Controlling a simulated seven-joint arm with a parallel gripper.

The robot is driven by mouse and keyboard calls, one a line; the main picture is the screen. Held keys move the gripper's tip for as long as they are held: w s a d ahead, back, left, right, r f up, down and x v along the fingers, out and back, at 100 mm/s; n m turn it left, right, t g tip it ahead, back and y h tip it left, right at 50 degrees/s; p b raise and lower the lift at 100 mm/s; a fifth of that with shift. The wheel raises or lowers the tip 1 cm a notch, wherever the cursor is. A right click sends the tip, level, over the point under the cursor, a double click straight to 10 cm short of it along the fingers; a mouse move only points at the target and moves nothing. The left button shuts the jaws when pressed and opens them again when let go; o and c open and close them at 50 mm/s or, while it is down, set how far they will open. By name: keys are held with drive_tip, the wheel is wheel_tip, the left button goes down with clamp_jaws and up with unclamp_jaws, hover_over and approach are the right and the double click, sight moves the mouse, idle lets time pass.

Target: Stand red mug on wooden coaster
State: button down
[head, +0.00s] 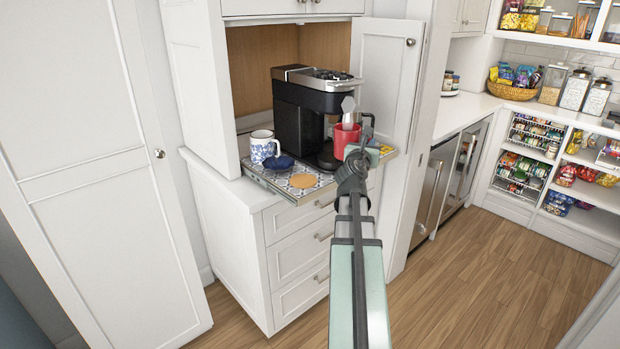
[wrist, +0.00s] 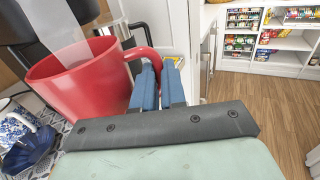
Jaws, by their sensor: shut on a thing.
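The red mug (head: 345,138) is upright at the right of the pull-out shelf, beside the black coffee machine. It fills the left of the wrist view (wrist: 80,95). A pale, flat-ended utensil (head: 348,105) stands in it. My gripper (wrist: 160,82) is shut on the mug's handle, and in the head view my gripper (head: 364,135) is at the mug's right side. I cannot tell whether the mug's base touches the shelf. The round wooden coaster (head: 303,181) lies bare on the patterned shelf, left of and nearer than the mug. It is out of sight in the wrist view.
A blue-and-white mug (head: 264,147) and a dark blue dish (head: 278,163) are left of the coaster. The coffee machine (head: 305,115) stands behind. The patterned pull-out shelf (head: 272,180) has a front edge. An open cabinet door (head: 390,85) is at the right.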

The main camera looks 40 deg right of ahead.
drive_tip(key=w+a+n+t+y, duration=0.2)
drive_tip(key=w+a+t, duration=0.1)
drive_tip(key=w+a, duration=0.7)
drive_tip(key=shift+g+h, duration=0.4)
drive_tip(key=shift+w+d+f, duration=0.2)
drive_tip(key=shift+d+f, duration=0.15)
drive_tip(key=shift+f, duration=1.3)
drive_tip(key=shift+w+d+f, duration=0.25)
drive_tip(key=shift+d+f, duration=0.1)
drive_tip(key=shift+f, duration=1.3)
drive_tip(key=shift+w+d+f, duration=0.2)
drive_tip(key=shift+d+f, duration=0.15)
drive_tip(key=shift+f, duration=1.3)
drive_tip(key=shift+f+m, duration=0.15)
drive_tip(key=shift+m, duration=0.15)
drive_tip(key=c, duration=1.2)
unclamp_jaws()
drive_tip(key=shift+v, duration=3.8)
